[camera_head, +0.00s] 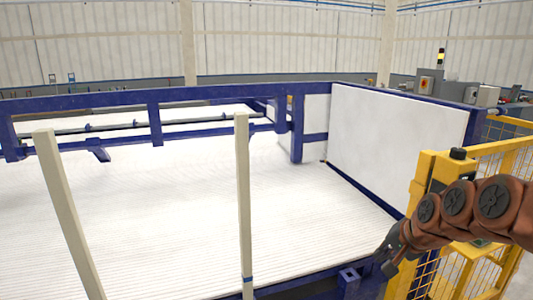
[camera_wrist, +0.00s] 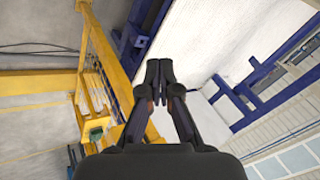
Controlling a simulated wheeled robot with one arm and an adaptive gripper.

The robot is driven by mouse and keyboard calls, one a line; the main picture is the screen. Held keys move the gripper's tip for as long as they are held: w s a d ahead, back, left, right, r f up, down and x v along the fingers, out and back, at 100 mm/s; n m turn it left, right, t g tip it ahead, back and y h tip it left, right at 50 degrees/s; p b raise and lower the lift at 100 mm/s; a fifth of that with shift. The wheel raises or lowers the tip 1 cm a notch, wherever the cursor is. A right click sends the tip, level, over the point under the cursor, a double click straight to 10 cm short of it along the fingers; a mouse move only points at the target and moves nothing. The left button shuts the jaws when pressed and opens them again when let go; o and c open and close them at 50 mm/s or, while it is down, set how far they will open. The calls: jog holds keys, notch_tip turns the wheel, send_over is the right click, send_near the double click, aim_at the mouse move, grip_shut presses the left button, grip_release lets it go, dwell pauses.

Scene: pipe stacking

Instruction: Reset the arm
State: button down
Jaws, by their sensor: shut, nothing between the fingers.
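My arm reaches in from the right edge in the head view, with its reddish-brown links lifted near the yellow fence. My gripper (camera_head: 388,262) is at its end, low at the front right corner of the blue frame. In the wrist view my gripper (camera_wrist: 159,72) has its two dark fingertips together and nothing between them. I cannot tell from these views whether it touches the frame.
White pipes (camera_head: 190,200) lie side by side inside a blue frame (camera_head: 155,125). Two cream posts (camera_head: 244,190) stand in front. A white panel (camera_head: 395,135) closes the right side. A yellow mesh fence (camera_head: 497,160) and yellow control post (camera_head: 430,175) are close to my arm.

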jog(key=s+a+f+n+g, duration=0.3)
jog(key=s+a+n+g, duration=0.15)
jog(key=s+a, duration=0.65)
jog(key=s+f+n+g+h, duration=0.1)
jog(key=s+n+g, duration=0.1)
jog(key=s, duration=0.8)
jog(key=s+f+n+g+h, duration=0.1)
jog(key=s+f+n+g, duration=0.1)
jog(key=s, duration=0.8)
jog(key=shift+s+a+f, duration=0.15)
jog(key=shift+s+f, duration=0.15)
jog(key=shift+s, duration=0.05)
